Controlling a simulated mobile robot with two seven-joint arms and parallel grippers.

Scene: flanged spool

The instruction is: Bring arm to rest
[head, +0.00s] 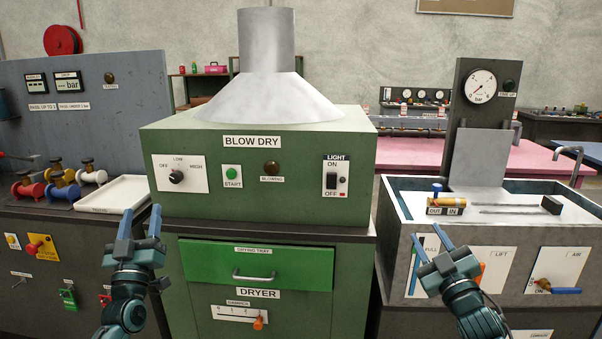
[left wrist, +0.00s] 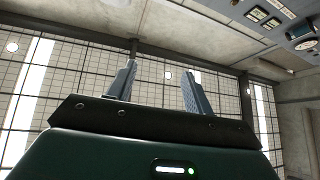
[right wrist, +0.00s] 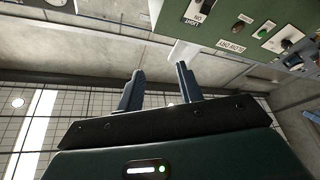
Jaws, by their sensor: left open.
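My left gripper (head: 141,212) is raised at the left, in front of the left bench and the dryer's left edge. Its two fingers point up and stand apart with nothing between them; the left wrist view also shows them apart (left wrist: 157,72). My right gripper (head: 431,233) is raised in front of the grey tank unit at the right. Its fingers point up and are apart and empty, as the right wrist view (right wrist: 160,67) also shows. Neither gripper visibly holds anything.
The green dryer (head: 200,140) stands in the middle, its drying tray drawer (head: 205,262) looking shut. Flanged spools, including a red one (head: 28,190), sit on the left bench beside a white tray (head: 103,207). A brass cylinder (head: 446,203) lies on the right tank unit (head: 393,230).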

